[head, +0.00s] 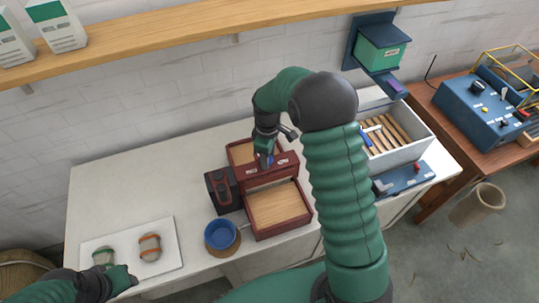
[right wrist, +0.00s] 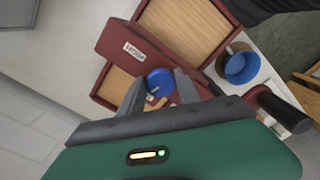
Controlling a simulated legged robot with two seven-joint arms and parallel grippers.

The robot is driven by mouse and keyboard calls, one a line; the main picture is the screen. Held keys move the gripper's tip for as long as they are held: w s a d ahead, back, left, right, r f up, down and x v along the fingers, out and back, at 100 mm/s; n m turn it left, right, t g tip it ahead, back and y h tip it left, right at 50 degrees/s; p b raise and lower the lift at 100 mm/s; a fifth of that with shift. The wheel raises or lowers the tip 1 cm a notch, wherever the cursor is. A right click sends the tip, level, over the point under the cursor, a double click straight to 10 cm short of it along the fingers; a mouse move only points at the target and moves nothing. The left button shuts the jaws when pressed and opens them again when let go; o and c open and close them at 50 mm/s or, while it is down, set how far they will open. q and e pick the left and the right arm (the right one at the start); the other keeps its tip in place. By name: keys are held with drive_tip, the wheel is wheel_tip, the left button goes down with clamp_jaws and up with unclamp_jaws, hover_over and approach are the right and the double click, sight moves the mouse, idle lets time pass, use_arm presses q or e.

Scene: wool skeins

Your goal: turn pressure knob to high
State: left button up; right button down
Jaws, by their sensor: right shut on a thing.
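A blue round knob (right wrist: 160,82) sits on the dark red wooden device (right wrist: 135,52), near a small white label, in the right wrist view. My right gripper (right wrist: 162,88) is shut on the knob, one finger on each side. In the head view the right gripper (head: 266,146) reaches down to the middle crosspiece of the same device (head: 282,231), with a bit of blue (head: 265,160) showing below it. The knob's pointer and setting cannot be read. My left gripper (head: 122,277) is low at the left, by the white tray; its fingers are too small to tell.
A dark box with a red handle (head: 222,188) and a blue bowl (head: 220,235) stand close left of the device. The white tray (head: 171,262) holds two skeins (head: 149,246). A crate (head: 412,150) and a blue machine (head: 480,108) are at right. The table's back left is clear.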

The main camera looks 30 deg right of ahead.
drive_tip(key=m, duration=0.5)
drive_tip(key=shift+w+a+r+m+p, duration=0.1)
drive_tip(key=shift+w+a+m+p, duration=0.1)
drive_tip(key=shift+a+m+p, duration=0.1)
drive_tip(key=m, duration=0.4)
drive_tip(key=shift+w+d+r+p, duration=0.1)
drive_tip(key=shift+w+r+p, duration=0.05)
drive_tip(key=shift+p, duration=0.2)
drive_tip(key=m+p, duration=0.1)
drive_tip(key=m, duration=0.5)
drive_tip(key=shift+m, duration=0.3)
drive_tip(key=shift+d+m+p, duration=0.2)
drive_tip(key=shift+m+p, duration=0.2)
drive_tip(key=shift+m, duration=1)
drive_tip(key=shift+a+f, duration=0.1)
drive_tip(key=shift+f, duration=0.1)
drive_tip(key=c, duration=1.2)
unclamp_jaws()
drive_tip(key=o, duration=0.3)
drive_tip(key=shift+a, duration=0.1)
drive_tip(key=shift+o, duration=0.2)
